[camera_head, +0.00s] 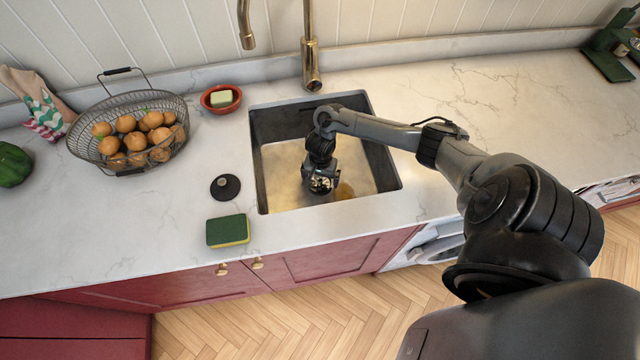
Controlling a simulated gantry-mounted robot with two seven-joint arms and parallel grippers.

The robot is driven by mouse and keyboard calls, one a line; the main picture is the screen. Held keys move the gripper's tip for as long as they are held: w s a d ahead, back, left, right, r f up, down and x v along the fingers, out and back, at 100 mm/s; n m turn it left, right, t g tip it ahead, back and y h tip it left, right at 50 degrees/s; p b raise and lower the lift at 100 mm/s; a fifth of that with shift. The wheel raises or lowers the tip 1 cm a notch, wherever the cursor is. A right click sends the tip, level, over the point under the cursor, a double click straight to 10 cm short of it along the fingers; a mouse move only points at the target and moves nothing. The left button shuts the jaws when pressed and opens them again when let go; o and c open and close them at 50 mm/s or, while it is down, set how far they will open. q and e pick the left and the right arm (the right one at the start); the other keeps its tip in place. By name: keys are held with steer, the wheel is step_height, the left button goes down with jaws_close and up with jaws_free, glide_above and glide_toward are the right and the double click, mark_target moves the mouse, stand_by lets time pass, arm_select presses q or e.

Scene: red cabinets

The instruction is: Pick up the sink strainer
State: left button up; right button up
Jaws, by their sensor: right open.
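My right gripper (320,189) points down into the sink (382,168) and is open. Its fingers are small and partly hidden by its own body. A round, gold-brown piece (345,191), which looks like the sink strainer or drain, shows on the sink floor just right of the gripper. Part of it is hidden behind the gripper, and I cannot tell whether they touch. A black round disc with a small knob (226,187) lies on the counter left of the sink, apart from the gripper. My left gripper is not in view.
A brass faucet (310,60) stands behind the sink. A green sponge (228,231), a red soap dish (221,99) and a wire basket of oranges (128,130) stand to the left. The white counter (470,110) right of the sink is largely clear.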

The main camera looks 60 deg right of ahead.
steer(key=c, duration=0.8)
steer(key=shift+r, duration=0.1)
